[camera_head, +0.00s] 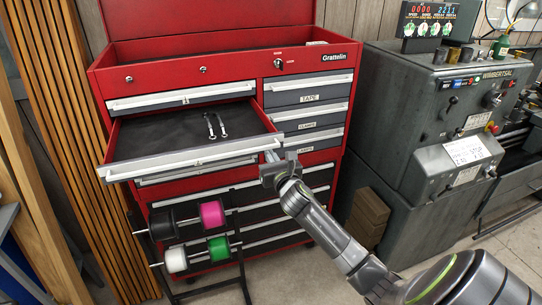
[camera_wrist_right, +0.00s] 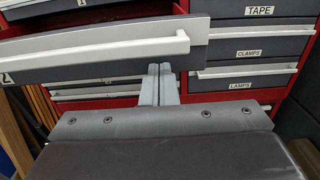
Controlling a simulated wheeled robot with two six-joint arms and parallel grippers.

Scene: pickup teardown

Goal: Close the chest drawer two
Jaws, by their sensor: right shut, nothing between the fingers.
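The red chest (camera_head: 335,57) stands ahead of me. Its drawer two (camera_head: 190,168) is pulled out on the left side; its grey front with a white handle bar also shows in the right wrist view (camera_wrist_right: 100,58), with part of a numeral at its left end. My right gripper (camera_head: 271,157) is at the right end of that drawer front. Its fingers are shut and empty, close together below the handle's right end in the right wrist view (camera_wrist_right: 158,72). I cannot tell whether they touch the front. My left gripper is not in view.
Two wrenches (camera_head: 215,126) lie in the open drawer. A rack with several coloured spools (camera_head: 212,213) stands below it. Closed drawers labelled tape, clamps and lamps (camera_head: 308,124) are to the right. A grey machine (camera_head: 425,110) stands at right, wooden slats (camera_head: 50,140) at left.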

